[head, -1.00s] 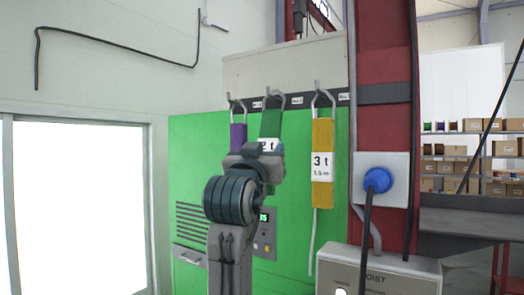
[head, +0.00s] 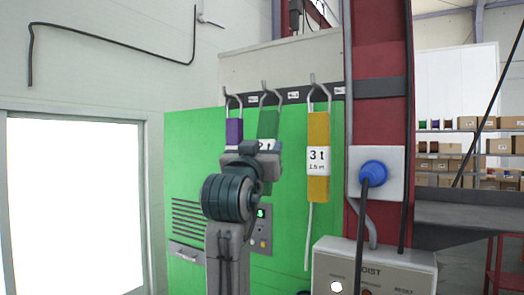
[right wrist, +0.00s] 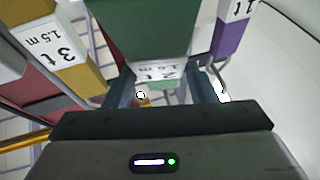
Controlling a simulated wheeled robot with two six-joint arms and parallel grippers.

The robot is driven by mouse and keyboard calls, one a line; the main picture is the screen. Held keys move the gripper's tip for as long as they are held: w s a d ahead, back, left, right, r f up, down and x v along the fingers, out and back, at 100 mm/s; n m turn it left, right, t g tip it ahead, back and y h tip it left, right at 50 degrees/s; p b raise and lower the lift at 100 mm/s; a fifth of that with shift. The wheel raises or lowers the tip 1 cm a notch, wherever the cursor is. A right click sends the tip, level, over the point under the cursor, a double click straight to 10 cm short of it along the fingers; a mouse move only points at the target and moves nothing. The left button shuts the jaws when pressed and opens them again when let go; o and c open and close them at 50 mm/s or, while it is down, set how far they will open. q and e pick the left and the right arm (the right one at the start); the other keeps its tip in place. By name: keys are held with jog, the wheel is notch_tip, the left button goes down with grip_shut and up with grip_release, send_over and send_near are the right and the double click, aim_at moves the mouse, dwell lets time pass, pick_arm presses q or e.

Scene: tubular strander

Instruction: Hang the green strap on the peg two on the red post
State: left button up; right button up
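The green strap (head: 268,125) hangs in front of the middle peg (head: 264,86) of the dark rail, with its metal loop at peg height. I cannot tell whether the loop rests on that peg. My right gripper (head: 264,150) is at the strap's lower part, by its white 2 t label. In the right wrist view the green strap (right wrist: 148,30) runs down between my two fingers (right wrist: 163,90), which look closed against the label's edges. The red post (head: 380,130) stands to the right. My left gripper is not in view.
A purple strap (head: 233,131) hangs close on the left peg and a yellow 3 t strap (head: 318,130) on the right peg. Behind is a green cabinet (head: 185,150). A grey hoist box (head: 385,262) and a blue plug (head: 373,173) with a cable are at the right.

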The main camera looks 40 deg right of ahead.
jog(key=o, duration=0.3)
jog(key=shift+a+f, duration=0.1)
jog(key=shift+s+a+f+b, duration=0.2)
jog(key=shift+a+b, duration=0.05)
jog(key=shift+b, duration=0.15)
jog(key=shift+r+b+v, duration=0.2)
jog(key=shift+b+v, duration=2.45)
jog(key=shift+v, duration=2.35)
